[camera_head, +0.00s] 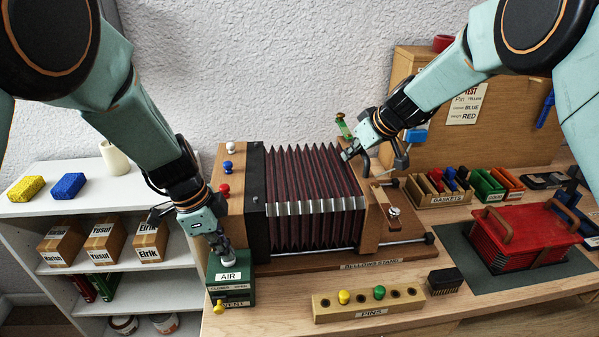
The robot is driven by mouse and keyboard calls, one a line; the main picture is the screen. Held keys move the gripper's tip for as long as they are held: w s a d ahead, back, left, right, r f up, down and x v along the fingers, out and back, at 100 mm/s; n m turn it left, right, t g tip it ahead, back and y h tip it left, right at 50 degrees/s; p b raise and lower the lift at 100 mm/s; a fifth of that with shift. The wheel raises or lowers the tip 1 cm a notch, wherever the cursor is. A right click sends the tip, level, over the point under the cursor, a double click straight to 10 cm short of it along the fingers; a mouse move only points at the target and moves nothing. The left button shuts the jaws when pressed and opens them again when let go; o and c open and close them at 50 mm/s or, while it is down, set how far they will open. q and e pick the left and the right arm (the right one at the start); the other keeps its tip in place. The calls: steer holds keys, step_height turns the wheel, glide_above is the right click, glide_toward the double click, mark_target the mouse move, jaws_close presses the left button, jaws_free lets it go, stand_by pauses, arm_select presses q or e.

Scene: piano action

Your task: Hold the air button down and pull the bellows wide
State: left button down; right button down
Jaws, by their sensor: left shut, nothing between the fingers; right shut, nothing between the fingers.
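The dark red pleated bellows (312,172) stand open in the bellows stand (375,265), with a pale metal strip across their front. A black and wooden end block (230,190) is on their left, and a wooden end piece (378,222) with a knob is on their right. My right gripper (350,154) is shut and empty, at the top of the bellows' right end.
A pins block (330,310) is in front of the stand. A gaskets tray (430,196) and a red crate (520,235) are on the right. A white shelf (70,207) with boxes is on the left. A wooden board stands behind.

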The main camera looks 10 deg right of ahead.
mark_target(364, 152)
steer(key=shift+d, duration=5.45)
steer(key=shift+a, duration=1.05)
steer(key=shift+r, duration=0.1)
